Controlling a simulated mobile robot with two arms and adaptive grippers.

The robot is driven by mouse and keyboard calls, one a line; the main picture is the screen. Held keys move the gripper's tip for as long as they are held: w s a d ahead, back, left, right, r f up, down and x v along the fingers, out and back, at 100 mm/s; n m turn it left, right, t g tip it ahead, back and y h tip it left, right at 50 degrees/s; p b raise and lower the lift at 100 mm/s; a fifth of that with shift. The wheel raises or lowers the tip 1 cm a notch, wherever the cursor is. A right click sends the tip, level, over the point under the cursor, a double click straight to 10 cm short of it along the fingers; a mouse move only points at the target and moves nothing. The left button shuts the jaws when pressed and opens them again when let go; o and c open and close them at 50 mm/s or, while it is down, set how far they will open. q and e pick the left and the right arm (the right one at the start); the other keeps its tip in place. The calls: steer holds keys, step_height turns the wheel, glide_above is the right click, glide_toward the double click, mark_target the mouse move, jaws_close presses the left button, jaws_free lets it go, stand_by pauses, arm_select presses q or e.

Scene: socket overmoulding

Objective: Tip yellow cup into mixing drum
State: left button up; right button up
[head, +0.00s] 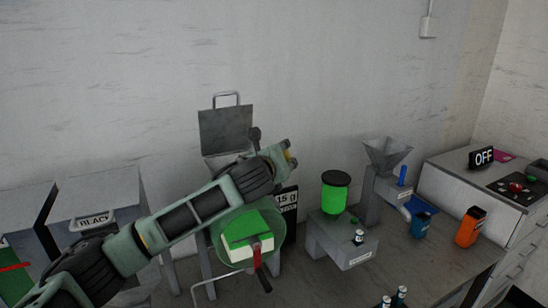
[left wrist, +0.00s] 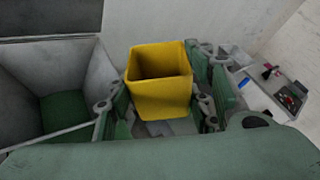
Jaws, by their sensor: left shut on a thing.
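The yellow cup (left wrist: 160,85) is square and open-topped. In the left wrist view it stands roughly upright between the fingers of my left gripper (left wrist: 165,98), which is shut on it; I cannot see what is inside. In the head view my left gripper (head: 284,156) is high at the centre, and only small yellow patches show there. Below my arm is a round green drum (head: 226,258) with a red-handled crank, apparently the mixing drum. My arm hides part of it. My right gripper is not in view.
A grey open bin (left wrist: 75,75) with green inside stands left of the cup in the left wrist view. A raised grey lid (head: 225,130) is behind my gripper. To the right are a green container (head: 335,197), a grey hopper (head: 385,155) and an orange bottle (head: 469,227).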

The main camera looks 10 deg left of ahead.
arm_select(q)
steer(key=m, duration=0.1)
steer(key=y, duration=0.1)
steer(key=w+m, duration=0.1)
steer(key=shift+d+r+m+y, duration=0.25)
steer(key=shift+r+m+y, duration=0.05)
steer(key=shift+r+y, duration=0.1)
steer(key=shift+w+m+y, duration=0.1)
steer(key=shift+m+y, duration=0.2)
steer(key=shift+m, duration=0.1)
steer(key=shift+r, duration=0.1)
